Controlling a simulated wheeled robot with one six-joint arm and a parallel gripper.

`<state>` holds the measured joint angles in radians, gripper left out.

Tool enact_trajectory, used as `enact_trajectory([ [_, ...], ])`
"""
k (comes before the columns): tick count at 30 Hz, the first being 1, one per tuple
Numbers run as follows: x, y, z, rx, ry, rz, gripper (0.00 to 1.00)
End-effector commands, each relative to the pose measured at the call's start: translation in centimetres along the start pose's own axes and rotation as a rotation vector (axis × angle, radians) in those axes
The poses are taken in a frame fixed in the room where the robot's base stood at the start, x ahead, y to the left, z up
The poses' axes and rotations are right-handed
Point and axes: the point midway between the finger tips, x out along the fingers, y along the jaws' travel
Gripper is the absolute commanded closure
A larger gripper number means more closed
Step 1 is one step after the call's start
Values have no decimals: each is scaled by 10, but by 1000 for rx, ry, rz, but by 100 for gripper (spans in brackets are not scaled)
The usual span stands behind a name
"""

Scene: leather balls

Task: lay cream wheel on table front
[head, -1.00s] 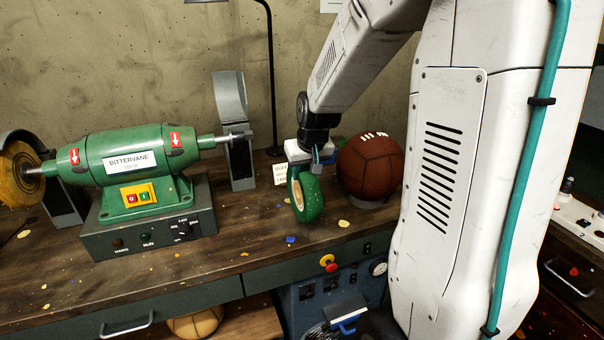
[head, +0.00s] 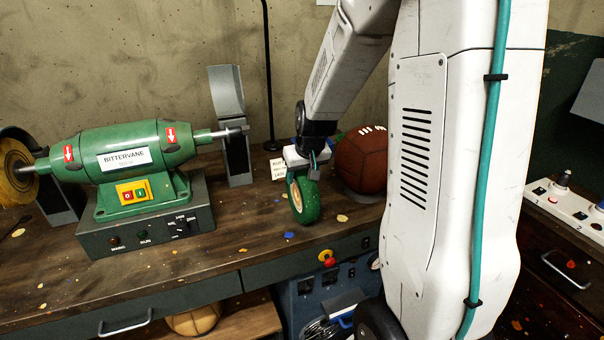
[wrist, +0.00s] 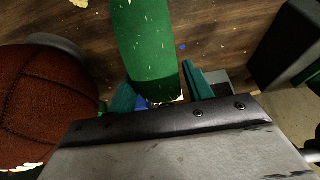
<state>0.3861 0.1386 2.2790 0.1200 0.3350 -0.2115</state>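My gripper (head: 308,163) is shut on a wheel (head: 306,203) with a green rim and a cream face and hub. The wheel stands upright under the gripper, over the wooden table (head: 255,225); whether it touches the top I cannot tell. In the wrist view the wheel's green rim (wrist: 146,40) shows between the teal fingertips of my gripper (wrist: 160,92). The fingers' grip on the wheel is partly hidden by the gripper body. A yellowish wheel (head: 14,172) sits on the grinder's left spindle.
A green bench grinder (head: 128,155) stands left of the held wheel. A brown leather ball (head: 362,162) rests on a ring close to its right, and a small card (head: 278,169) stands behind. Paint flecks dot the table, whose front strip is mostly clear.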

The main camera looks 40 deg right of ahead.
Motion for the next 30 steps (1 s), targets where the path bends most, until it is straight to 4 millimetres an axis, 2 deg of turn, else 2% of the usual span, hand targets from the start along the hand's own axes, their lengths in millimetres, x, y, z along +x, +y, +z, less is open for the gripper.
enact_trajectory([
  [6,-1,-1,0,-1,0,0,49],
  [10,-10,-1,-2,-1,2,0,49],
  [24,-101,0,-2,-1,5,0,49],
  [30,-121,-2,-1,-3,0,-1,49],
])
